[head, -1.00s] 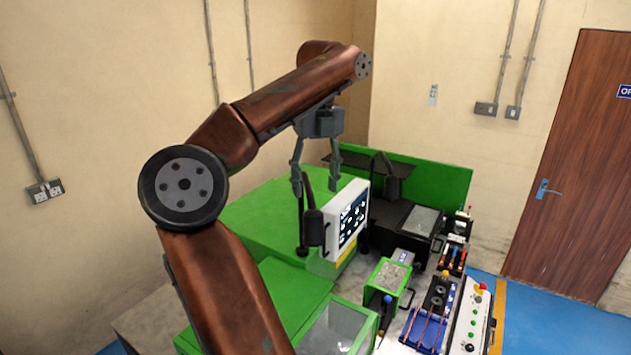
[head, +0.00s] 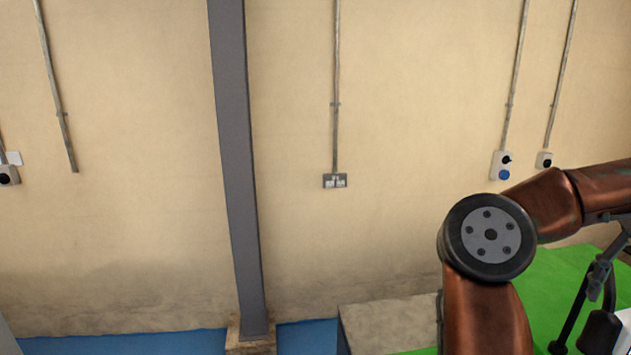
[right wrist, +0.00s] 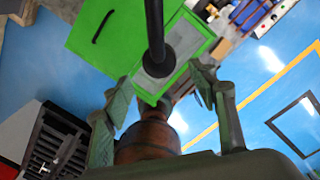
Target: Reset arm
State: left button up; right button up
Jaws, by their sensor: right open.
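In the right wrist view my right gripper (right wrist: 160,88) is open, its two fingers apart with nothing held between them. Beyond the fingers is the green machine (right wrist: 98,38), with a dark handle and a pale window. A black rod (right wrist: 154,25) runs down the middle of that view. In the head view a copper-coloured arm of mine rises at the lower right, with its far end cut off by the right edge. Behind it shows part of the green machine (head: 555,285). No arm comes in from the left, and my left gripper is out of view.
A grey post (head: 235,160) stands before the beige wall. A wall socket (head: 335,181) and switch boxes (head: 502,166) are on the wall. A pale surface (head: 390,325) lies beside the green machine. Blue floor (right wrist: 265,60) with a yellow line shows in the right wrist view.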

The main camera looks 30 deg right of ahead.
aim_at(604, 320)
jog(key=f, duration=0.9)
jog(key=shift+w+a+f, duration=0.15)
jog(key=shift+w, duration=0.3)
